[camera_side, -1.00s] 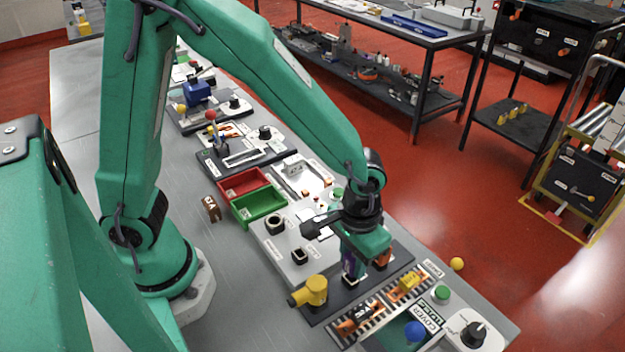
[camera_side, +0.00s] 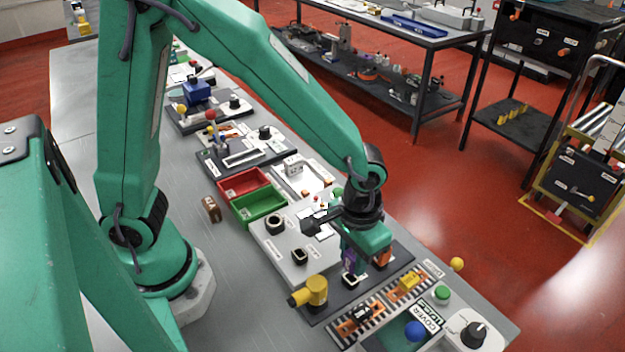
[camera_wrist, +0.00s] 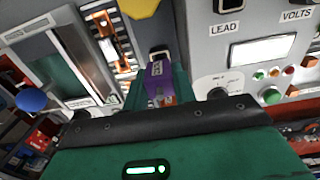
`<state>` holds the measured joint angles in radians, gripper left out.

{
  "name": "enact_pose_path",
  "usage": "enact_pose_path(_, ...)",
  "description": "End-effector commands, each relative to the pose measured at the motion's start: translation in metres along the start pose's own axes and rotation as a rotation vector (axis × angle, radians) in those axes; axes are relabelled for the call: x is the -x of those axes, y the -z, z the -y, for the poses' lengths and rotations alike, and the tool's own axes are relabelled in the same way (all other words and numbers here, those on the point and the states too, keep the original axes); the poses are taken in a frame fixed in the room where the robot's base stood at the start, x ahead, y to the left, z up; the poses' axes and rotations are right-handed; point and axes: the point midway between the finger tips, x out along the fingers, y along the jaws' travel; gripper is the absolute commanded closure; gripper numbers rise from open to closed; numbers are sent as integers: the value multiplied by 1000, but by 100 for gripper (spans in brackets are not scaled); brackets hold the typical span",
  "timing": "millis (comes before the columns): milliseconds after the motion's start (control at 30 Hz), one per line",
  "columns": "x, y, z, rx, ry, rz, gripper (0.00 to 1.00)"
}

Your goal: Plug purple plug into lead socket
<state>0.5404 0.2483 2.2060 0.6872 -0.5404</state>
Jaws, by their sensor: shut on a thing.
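The purple plug (camera_wrist: 157,80) is between my gripper's jaws (camera_wrist: 158,92) in the wrist view. My gripper (camera_side: 352,248) is shut on it, and the plug also shows in the side view (camera_side: 349,261). The plug is upright at a pale-rimmed holder (camera_side: 350,281) on a dark plate. I cannot tell whether its lower end is still inside. The lead socket (camera_side: 299,256) is a black square opening on the grey panel, left of my gripper in the side view. In the wrist view its LEAD label (camera_wrist: 226,29) shows at the top, right of the plug.
A yellow fitting (camera_side: 312,291) stands near the plug and the lead socket. A second black socket (camera_side: 275,224) sits on the same panel. An orange piece (camera_side: 383,258) is close right of my gripper. Striped trays and a blue knob (camera_side: 415,330) lie nearer the camera.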

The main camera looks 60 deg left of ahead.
Motion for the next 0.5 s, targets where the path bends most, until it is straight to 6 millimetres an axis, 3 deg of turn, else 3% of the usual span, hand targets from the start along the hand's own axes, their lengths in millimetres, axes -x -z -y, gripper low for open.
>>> enact_pose_path(500, 22, 0, 0, 0, -1, -2, 100)
